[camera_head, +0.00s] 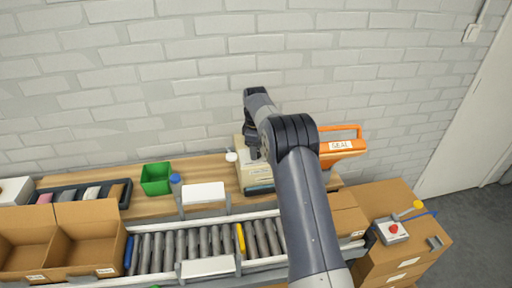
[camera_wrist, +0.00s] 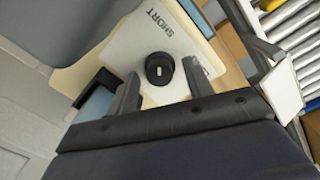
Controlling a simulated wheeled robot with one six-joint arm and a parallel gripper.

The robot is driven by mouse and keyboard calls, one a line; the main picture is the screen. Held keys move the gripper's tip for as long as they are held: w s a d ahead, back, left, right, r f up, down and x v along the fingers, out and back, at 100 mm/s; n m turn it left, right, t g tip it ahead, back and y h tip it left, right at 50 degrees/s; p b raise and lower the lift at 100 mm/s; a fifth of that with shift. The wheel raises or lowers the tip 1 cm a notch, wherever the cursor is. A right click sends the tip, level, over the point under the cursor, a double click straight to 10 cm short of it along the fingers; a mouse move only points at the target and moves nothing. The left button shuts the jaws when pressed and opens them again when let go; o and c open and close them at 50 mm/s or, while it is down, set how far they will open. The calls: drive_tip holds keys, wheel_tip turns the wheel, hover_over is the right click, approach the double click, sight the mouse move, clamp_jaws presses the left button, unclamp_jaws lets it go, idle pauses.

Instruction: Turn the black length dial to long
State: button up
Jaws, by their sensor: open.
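The black length dial (camera_wrist: 159,68) shows in the wrist view on a cream panel (camera_wrist: 130,45). It is round with a small white mark on its face. The word SHORT is printed beside it; no LONG label is readable. My gripper (camera_wrist: 161,70) is open, with one finger on either side of the dial in the picture. I cannot tell whether the fingers touch it. In the head view the cream machine (camera_head: 257,179) stands on the wooden bench, and my arm hides much of it and the dial.
An orange sealer marked SEAL (camera_head: 342,146) stands right of the machine. A green bin (camera_head: 155,179) is on the bench to the left. A roller conveyor (camera_head: 190,246) runs in front, with open cardboard boxes (camera_head: 88,246) at its left. A brick wall is behind.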

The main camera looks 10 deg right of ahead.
drive_tip(key=shift+c, duration=0.6)
drive_tip(key=c, duration=0.9)
drive_tip(key=shift+m, duration=0.3)
drive_tip(key=m, duration=0.3)
drive_tip(key=shift+m+p, duration=0.3)
drive_tip(key=shift+p, duration=0.05)
drive_tip(key=m, duration=0.4)
drive_tip(key=shift+w+m, duration=0.1)
drive_tip(key=shift+m, duration=0.2)
drive_tip(key=m, duration=0.4)
drive_tip(key=shift+p, duration=0.4)
drive_tip(key=shift+m+g, duration=0.3)
drive_tip(key=shift+m, duration=2.2)
